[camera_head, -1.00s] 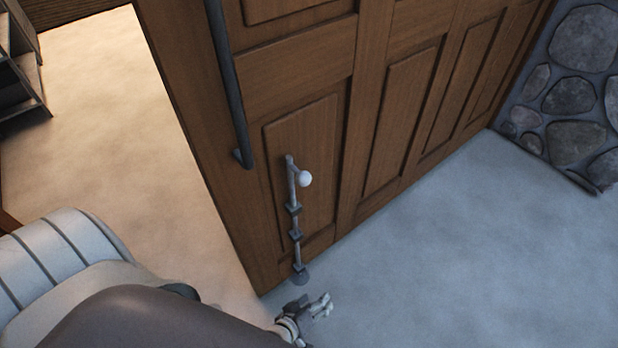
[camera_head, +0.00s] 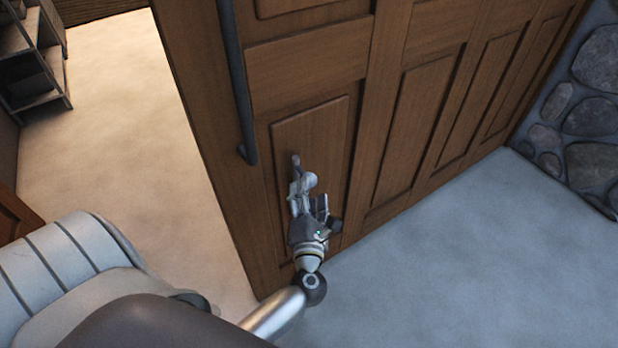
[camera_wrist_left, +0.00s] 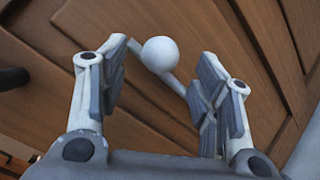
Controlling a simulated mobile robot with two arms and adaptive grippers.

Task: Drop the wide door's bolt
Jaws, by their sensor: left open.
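The wide wooden door (camera_head: 420,110) has a metal bolt rod (camera_head: 296,160) on its lower panel, standing upright along it. In the head view my left gripper (camera_head: 308,188) is in front of the bolt and hides most of it, including the lower rod. In the left wrist view the bolt's white ball knob (camera_wrist_left: 159,54) shows between the tips of my left gripper (camera_wrist_left: 154,78), with a grey rod (camera_wrist_left: 172,82) behind it. The fingers are apart, with a gap on both sides of the knob. My right gripper is not in view.
A long dark pull handle (camera_head: 236,85) runs down the door just above and left of the bolt. A stone wall (camera_head: 590,125) stands at the right. Shelves (camera_head: 32,60) stand beyond the doorway at the upper left. The pale floor (camera_head: 450,270) at right is clear.

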